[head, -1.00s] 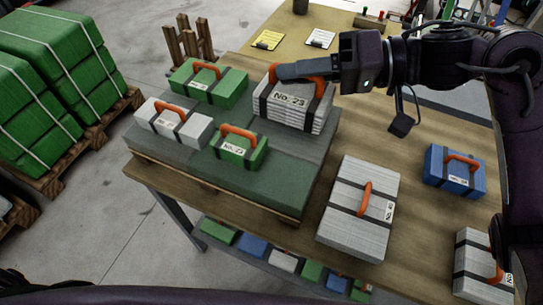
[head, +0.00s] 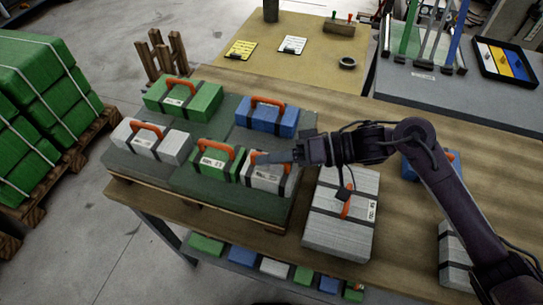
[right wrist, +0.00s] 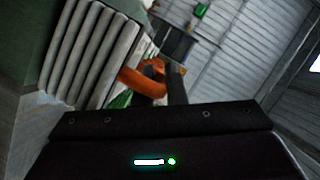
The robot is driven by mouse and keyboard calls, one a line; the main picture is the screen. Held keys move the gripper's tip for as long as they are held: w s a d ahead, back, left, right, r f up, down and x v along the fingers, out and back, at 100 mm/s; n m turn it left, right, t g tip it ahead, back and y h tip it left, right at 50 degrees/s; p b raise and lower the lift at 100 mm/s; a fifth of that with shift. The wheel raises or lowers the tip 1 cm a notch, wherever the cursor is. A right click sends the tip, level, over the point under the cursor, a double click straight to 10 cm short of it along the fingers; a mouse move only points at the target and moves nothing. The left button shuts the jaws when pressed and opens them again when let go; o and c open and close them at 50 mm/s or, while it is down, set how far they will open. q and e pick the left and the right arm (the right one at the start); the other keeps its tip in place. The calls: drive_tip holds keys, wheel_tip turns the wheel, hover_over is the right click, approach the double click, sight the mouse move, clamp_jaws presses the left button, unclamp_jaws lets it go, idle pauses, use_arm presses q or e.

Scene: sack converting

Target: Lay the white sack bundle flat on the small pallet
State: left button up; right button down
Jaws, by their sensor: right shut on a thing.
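The white sack bundle (head: 268,178) has dark straps and an orange handle. It is at the front right of the small pallet (head: 235,203), close beside a green bundle (head: 214,163). My right gripper (head: 272,158) is shut on its handle. In the right wrist view the bundle's layered side (right wrist: 92,55) and orange handle (right wrist: 143,82) show just past the gripper. The bundle looks about level; whether its underside touches the pallet's dark top cannot be told. My left gripper is out of view.
The pallet also bears a green bundle (head: 196,98), a blue bundle (head: 266,118) and a white bundle (head: 150,146). A large white bundle (head: 335,225) lies on the table just right of the pallet. Another blue bundle (head: 411,168) is partly behind my right arm.

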drive_tip(key=shift+f, duration=0.15)
drive_tip(key=c, duration=1.9)
unclamp_jaws()
drive_tip(key=shift+f, duration=0.1)
drive_tip(key=shift+c, duration=0.2)
drive_tip(key=o, duration=0.5)
drive_tip(key=shift+c, duration=0.2)
drive_tip(key=b+v, duration=0.2)
drive_tip(key=v, duration=1)
